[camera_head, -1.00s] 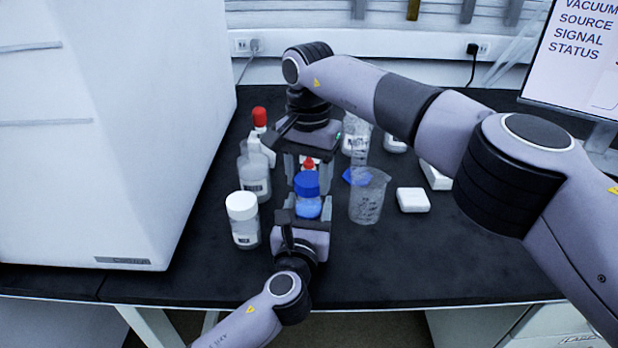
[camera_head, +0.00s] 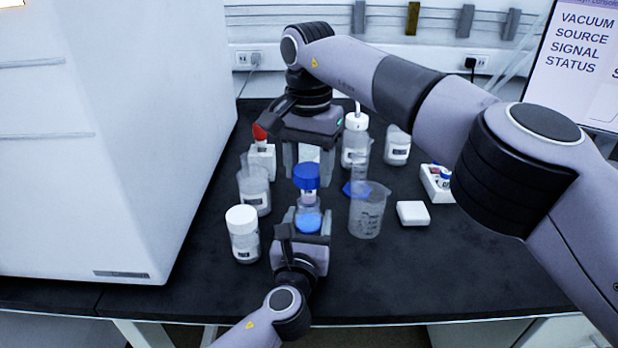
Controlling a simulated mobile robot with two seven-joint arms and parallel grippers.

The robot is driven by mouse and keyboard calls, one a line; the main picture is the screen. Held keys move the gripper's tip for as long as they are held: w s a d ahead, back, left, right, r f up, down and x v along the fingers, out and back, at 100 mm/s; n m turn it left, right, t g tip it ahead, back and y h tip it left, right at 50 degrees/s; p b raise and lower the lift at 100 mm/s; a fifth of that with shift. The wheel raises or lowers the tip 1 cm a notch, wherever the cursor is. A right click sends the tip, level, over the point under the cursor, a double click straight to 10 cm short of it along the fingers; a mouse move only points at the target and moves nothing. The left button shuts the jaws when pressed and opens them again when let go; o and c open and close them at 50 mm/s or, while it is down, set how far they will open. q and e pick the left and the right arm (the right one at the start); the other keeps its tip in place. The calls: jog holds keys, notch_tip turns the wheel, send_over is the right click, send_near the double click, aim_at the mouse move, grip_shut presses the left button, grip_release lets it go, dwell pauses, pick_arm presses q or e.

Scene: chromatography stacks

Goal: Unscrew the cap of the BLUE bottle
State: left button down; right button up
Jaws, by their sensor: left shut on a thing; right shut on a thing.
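The blue bottle (camera_head: 308,222) stands upright on the black bench, with blue liquid low in its clear body. My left gripper (camera_head: 308,226) is shut around the bottle from the front. The blue cap (camera_head: 306,177) is above the bottle, upright and in line with it. My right gripper (camera_head: 306,170) comes down from behind and is shut on the cap. The cap looks raised off the bottle's mouth, with the clear upper part of the bottle showing below it. The gripper's fingers hide the cap's sides, and the exact gap is hard to see.
A white-capped bottle (camera_head: 243,236) stands close on the left, with a clear bottle (camera_head: 254,190) behind it. A beaker (camera_head: 367,212) stands close on the right, near a white box (camera_head: 412,213). A large white instrument (camera_head: 100,150) fills the left. The front right bench is clear.

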pick_arm(q)
jog(key=shift+c, duration=0.7)
grip_release()
jog(key=s, duration=0.3)
jog(key=s+a+p, duration=0.1)
jog(key=s, duration=0.7)
jog(key=shift+a+p, duration=0.3)
jog(key=shift+a, duration=0.05)
pick_arm(e)
jog(key=shift+r, duration=0.8)
pick_arm(q)
jog(key=shift+s+a, duration=0.1)
jog(key=shift+s, duration=0.35)
